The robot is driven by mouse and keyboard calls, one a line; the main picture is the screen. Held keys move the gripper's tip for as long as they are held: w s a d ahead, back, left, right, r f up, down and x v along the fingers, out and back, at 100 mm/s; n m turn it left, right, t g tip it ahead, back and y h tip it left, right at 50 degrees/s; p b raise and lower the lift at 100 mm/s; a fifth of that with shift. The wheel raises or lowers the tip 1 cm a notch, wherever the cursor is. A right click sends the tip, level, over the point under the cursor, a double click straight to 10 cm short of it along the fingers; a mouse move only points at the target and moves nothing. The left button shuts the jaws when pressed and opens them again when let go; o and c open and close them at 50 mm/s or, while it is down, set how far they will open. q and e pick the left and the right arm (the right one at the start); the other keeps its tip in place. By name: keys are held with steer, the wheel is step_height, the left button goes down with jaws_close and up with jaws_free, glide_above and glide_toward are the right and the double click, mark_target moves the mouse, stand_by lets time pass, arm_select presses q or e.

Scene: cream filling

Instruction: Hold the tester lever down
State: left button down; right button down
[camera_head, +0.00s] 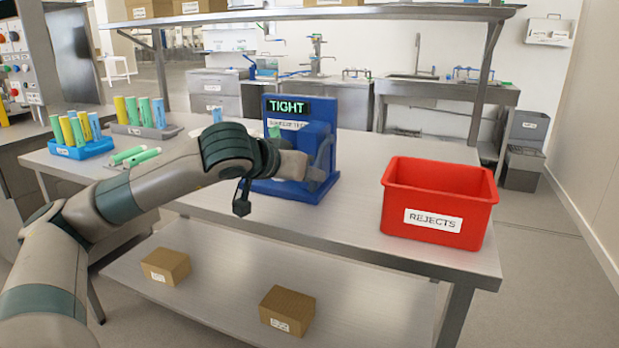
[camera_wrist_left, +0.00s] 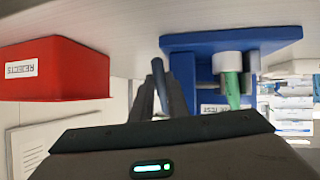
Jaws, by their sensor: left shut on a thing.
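The blue tester (camera_head: 287,112) stands on the steel table, with a lit display reading "TIGHT" in green. My left gripper (camera_head: 320,163) is at the tester's right front side, shut on the tester lever. In the left wrist view the dark lever (camera_wrist_left: 161,72) shows between the fingers (camera_wrist_left: 160,92). A green tube (camera_wrist_left: 232,90) sits in a white holder (camera_wrist_left: 229,63) on the tester; its green end also shows in the head view (camera_head: 274,131). In the head view my gripper mostly hides the lever and the tester's lower front. My right gripper is out of view.
A red REJECTS bin (camera_head: 437,200) stands on the table to the right of the tester. At the left are a blue rack (camera_head: 80,151) of yellow, green and blue tubes, a grey tray (camera_head: 148,131) and loose green tubes (camera_head: 136,157). Cardboard boxes (camera_head: 287,310) lie on the lower shelf.

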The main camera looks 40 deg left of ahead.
arm_select(q)
steer(key=shift+f, duration=0.15)
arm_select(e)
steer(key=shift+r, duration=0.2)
